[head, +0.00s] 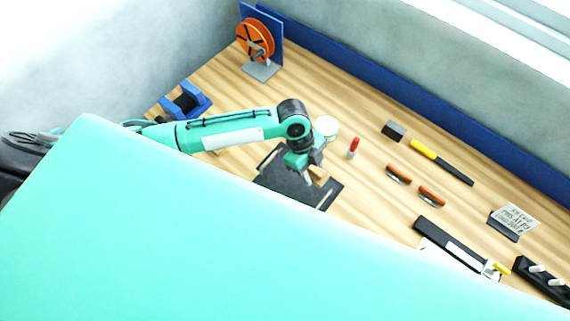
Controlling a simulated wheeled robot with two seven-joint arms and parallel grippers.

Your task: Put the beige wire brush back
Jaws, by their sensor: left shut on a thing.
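My left gripper (312,176) is over a dark tray-like plate (275,180) on the wooden bench. It is shut on a small tan thing (320,173), which looks like the beige wire brush. The brush is mostly hidden by the fingers, so its bristles cannot be made out. Whether it touches the plate is unclear. My right gripper is not in view. A large teal part of my own body covers the lower left and the front of the bench.
A white round pot (326,126) and a red-capped tube (353,147) stand close behind my gripper. To the right lie two orange-brown handled tools (398,174), a yellow-black tool (442,162) and a dark block (393,131). An orange reel (255,38) stands at the back left.

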